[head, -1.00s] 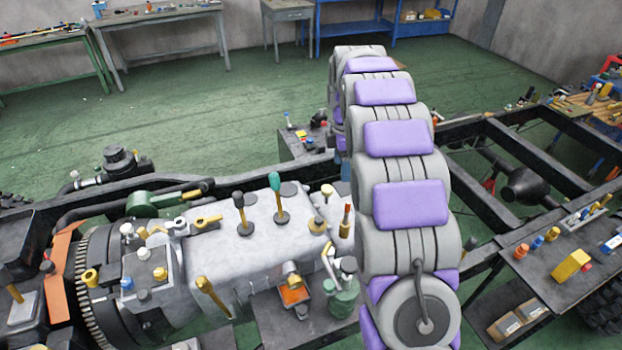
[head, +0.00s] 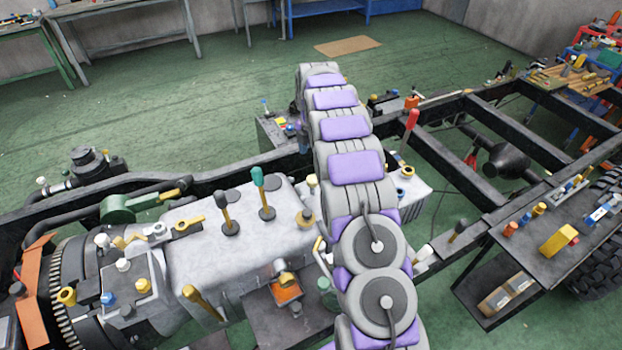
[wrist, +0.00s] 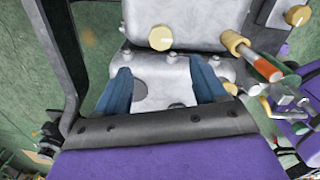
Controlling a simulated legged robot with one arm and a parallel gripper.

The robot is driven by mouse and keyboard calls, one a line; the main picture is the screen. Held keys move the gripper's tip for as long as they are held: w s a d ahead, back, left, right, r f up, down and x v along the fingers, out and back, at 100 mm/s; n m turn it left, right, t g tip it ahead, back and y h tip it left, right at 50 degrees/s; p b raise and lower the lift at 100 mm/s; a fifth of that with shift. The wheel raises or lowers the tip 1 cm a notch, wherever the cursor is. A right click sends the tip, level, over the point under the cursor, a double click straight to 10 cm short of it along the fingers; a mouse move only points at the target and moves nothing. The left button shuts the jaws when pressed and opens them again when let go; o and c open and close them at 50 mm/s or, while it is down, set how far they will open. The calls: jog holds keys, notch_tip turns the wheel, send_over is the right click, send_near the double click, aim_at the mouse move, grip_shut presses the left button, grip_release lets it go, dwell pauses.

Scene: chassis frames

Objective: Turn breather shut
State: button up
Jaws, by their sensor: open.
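No part is marked as the breather, and I cannot tell which fitting it is. In the wrist view my gripper (wrist: 163,88) has its two blue fingers apart, with nothing held between them, over a light grey casing with several small bolts. A round yellow knob (wrist: 161,38) sits just beyond the fingers. A tan-capped fitting with an orange band (wrist: 262,68) lies to the right. In the head view a yellow lever handle (head: 188,223) and a tan-capped fitting (head: 306,216) stand on the grey gearbox housing (head: 240,240). My gripper is hidden behind my arm there.
Two upright levers, one dark-knobbed (head: 226,205) and one green-knobbed (head: 260,190), stand on the housing. A red handle (head: 412,120) stands right of my arm. Black chassis rails (head: 450,175) run to the right. A side tray (head: 560,245) holds loose parts.

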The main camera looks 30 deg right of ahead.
aim_at(312, 179)
notch_tip(312, 179, down, 11)
jog(key=shift+f+b, duration=0.15)
jog(key=shift+b, duration=0.8)
jog(key=c, duration=1.1)
jog(key=shift+o, duration=0.2)
